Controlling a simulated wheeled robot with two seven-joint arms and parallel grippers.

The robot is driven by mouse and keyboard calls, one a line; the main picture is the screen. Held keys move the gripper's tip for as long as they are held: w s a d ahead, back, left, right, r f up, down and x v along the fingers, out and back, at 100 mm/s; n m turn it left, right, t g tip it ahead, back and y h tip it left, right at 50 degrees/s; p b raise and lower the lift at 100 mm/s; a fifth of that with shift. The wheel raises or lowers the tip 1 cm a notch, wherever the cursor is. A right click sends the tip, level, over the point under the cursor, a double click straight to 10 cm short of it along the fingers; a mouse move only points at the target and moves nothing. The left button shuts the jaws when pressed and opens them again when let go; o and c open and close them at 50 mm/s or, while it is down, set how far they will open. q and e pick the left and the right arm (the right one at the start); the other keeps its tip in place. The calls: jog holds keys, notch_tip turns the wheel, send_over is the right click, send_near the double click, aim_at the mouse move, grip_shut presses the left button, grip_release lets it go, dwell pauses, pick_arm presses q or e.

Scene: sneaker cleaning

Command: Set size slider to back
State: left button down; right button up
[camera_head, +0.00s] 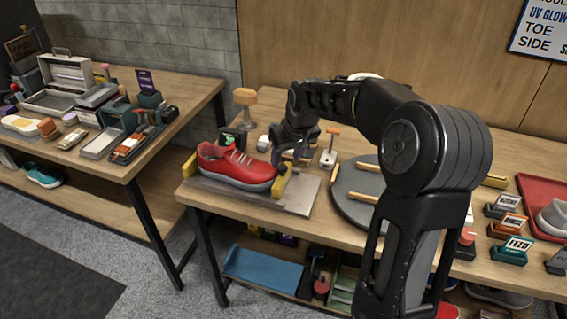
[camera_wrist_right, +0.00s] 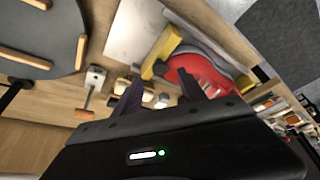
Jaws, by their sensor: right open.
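A red sneaker (camera_head: 237,166) lies on a grey metal plate (camera_head: 305,192) on the table, between a yellow block (camera_head: 190,164) at its left end and another yellow block (camera_head: 283,184) at its right end. I cannot tell for sure which part is the size slider. My right gripper (camera_head: 290,158) is beside the right end of the sneaker, near the right yellow block. In the right wrist view its fingers (camera_wrist_right: 160,94) are apart with nothing held; the yellow block (camera_wrist_right: 165,48) and red sneaker (camera_wrist_right: 203,76) lie beyond them. My left gripper is not in view.
A white block with an orange-topped lever (camera_head: 328,157) and a round grey board (camera_head: 352,200) with wooden bars stand right of the plate. A wooden knob (camera_head: 245,98) stands behind the sneaker. A red tray (camera_head: 535,200) is far right. My right arm hides part of the table.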

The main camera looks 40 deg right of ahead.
aim_at(282, 167)
jog(key=x, duration=0.5)
jog(key=shift+p, duration=0.3)
jog(key=shift+s, duration=0.1)
jog(key=shift+c, duration=0.2)
jog(key=shift+r, duration=0.1)
grip_shut()
dwell(0.6)
